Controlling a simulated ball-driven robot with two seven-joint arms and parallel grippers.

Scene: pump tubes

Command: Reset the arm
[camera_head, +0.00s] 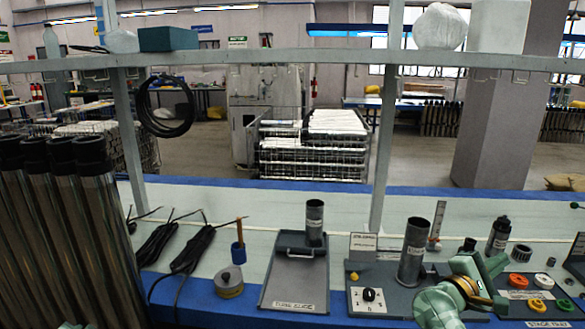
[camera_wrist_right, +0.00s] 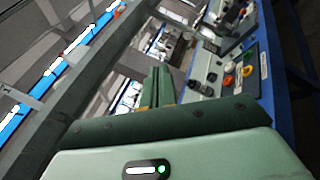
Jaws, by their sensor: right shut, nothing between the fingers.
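My right gripper (camera_head: 488,272) is at the lower right of the head view, above the stage tray (camera_head: 548,311) side of the bench. Its green fingers are shut with nothing between them; they also show in the right wrist view (camera_wrist_right: 155,88), pointing away over the bench. A short dark tube (camera_head: 315,222) stands upright at the back of the tube guide tray (camera_head: 296,270). Another dark tube (camera_head: 412,252) stands upright on the grey station (camera_head: 385,297), left of my right gripper and apart from it.
Several tall tubes (camera_head: 65,230) with black caps stand at the left. Black cables (camera_head: 195,247) and a round tin (camera_head: 229,282) lie on the bench. Coloured rings (camera_head: 519,281), a black bottle (camera_head: 498,236) and small parts crowd the right. A shelf (camera_head: 290,57) crosses above.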

